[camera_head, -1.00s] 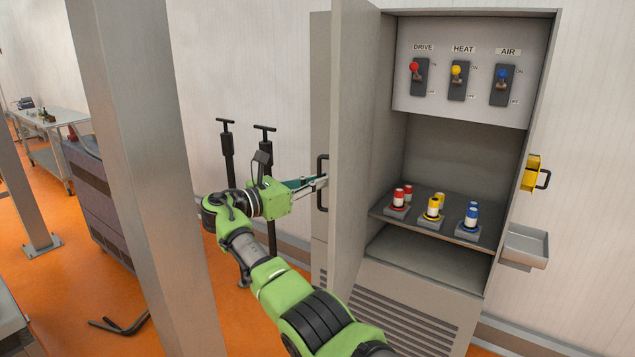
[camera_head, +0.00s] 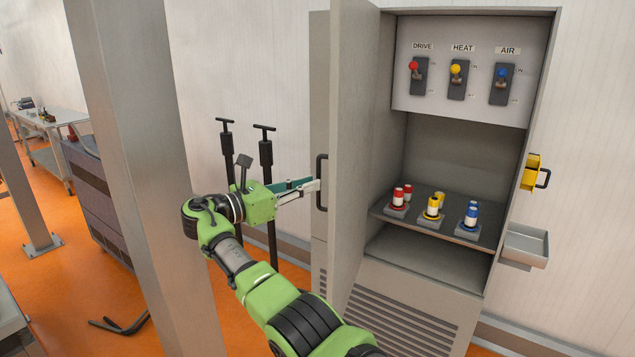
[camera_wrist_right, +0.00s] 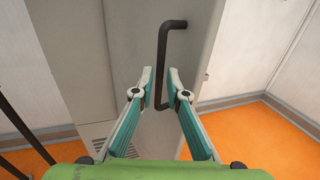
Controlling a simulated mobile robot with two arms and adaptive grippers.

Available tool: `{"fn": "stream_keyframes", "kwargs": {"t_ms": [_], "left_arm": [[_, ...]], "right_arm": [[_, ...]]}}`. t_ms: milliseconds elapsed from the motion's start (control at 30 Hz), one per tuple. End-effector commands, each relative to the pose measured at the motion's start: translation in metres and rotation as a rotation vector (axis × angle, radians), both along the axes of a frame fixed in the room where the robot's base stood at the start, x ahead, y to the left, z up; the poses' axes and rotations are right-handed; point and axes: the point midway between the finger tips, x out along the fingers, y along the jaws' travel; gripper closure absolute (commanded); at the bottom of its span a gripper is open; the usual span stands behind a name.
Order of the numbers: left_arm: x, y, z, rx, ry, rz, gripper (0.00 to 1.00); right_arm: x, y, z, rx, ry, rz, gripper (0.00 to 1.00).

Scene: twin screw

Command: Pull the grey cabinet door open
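The grey cabinet door (camera_head: 358,130) stands wide open, swung out to the left of the cabinet (camera_head: 480,270). Its black bar handle (camera_head: 321,182) is on the door's outer face, and also shows in the right wrist view (camera_wrist_right: 162,50). My right gripper (camera_head: 316,187) is at the handle, pointing at the door. In the wrist view its two fingertips (camera_wrist_right: 160,72) are spread, with the handle bar seen in the gap between them. I see no finger closed on the bar; whether either touches it I cannot tell. My left gripper is out of view.
Inside the cabinet are a switch panel (camera_head: 467,75) and a shelf (camera_head: 460,232) with red, yellow and blue plugs. A grey post (camera_head: 140,150) stands left of my right arm. Two black upright rods (camera_head: 267,160) stand behind the gripper. A small tray (camera_head: 525,245) hangs at the right.

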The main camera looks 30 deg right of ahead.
Motion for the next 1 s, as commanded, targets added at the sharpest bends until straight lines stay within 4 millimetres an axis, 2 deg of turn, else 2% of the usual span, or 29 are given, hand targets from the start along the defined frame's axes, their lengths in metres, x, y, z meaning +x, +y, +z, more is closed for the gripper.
{"fn": "stream_keyframes", "kwargs": {"t_ms": [33, 100, 333, 500, 767, 833, 867, 933, 967, 1000], "left_arm": [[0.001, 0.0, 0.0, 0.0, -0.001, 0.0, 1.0], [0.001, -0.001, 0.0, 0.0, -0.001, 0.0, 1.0], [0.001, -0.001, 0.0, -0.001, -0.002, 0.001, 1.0], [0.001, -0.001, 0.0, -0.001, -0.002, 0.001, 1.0], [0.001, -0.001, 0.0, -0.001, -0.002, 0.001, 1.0], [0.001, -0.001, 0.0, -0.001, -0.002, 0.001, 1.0], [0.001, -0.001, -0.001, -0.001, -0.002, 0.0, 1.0], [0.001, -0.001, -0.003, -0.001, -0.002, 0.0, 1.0], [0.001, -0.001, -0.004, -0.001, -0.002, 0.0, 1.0], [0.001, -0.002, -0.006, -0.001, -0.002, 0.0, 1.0]], "right_arm": [[0.0, 0.014, 0.0, 0.001, 0.0, 0.003, 0.86], [-0.001, 0.029, 0.001, 0.001, -0.001, 0.003, 0.86], [-0.004, 0.068, 0.001, 0.001, -0.001, 0.001, 0.86], [-0.005, 0.079, 0.0, 0.0, 0.0, 0.0, 0.86], [-0.005, 0.08, 0.0, 0.0, -0.001, -0.001, 0.86], [-0.005, 0.08, -0.002, 0.001, 0.0, 0.001, 1.0], [-0.004, 0.079, -0.006, 0.005, 0.001, 0.004, 1.0], [0.0, 0.076, -0.028, 0.024, 0.006, 0.026, 1.0], [0.003, 0.073, -0.044, 0.038, 0.007, 0.042, 1.0], [0.007, 0.07, -0.072, 0.065, 0.008, 0.068, 1.0]]}}
